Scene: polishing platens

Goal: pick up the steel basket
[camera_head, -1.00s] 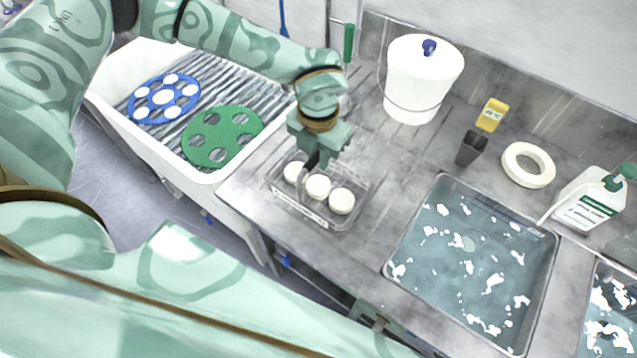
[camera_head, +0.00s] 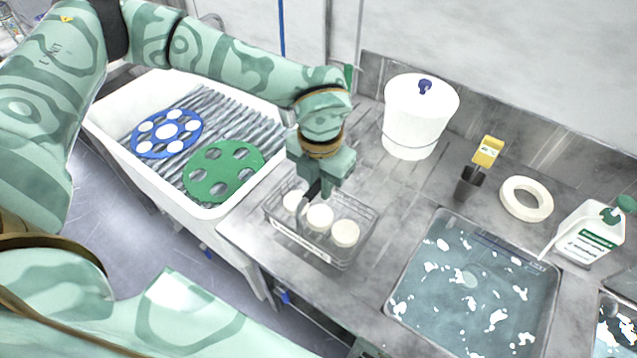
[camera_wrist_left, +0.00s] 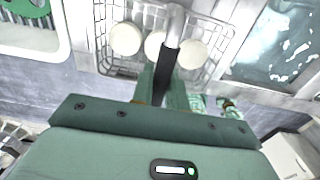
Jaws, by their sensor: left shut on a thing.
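The steel basket (camera_head: 360,246) is a wire basket with a pale label strip on its near side. It is at the near edge of the steel bench and holds three white round pieces (camera_head: 319,217). My left gripper (camera_head: 313,190) is above it, pointing down and shut on its handle. In the left wrist view the basket (camera_wrist_left: 226,32) shows beyond the fingers, with the handle bar (camera_wrist_left: 175,25) between them. I cannot tell whether the basket's base touches the bench. My right gripper is not in view.
A white sink (camera_head: 112,122) with a blue disc (camera_head: 166,130) and a green disc (camera_head: 222,172) is left. A white lidded bucket (camera_head: 418,115) stands behind. A water-filled basin (camera_head: 470,285), a white ring (camera_head: 526,200) and a white bottle (camera_head: 590,235) are right.

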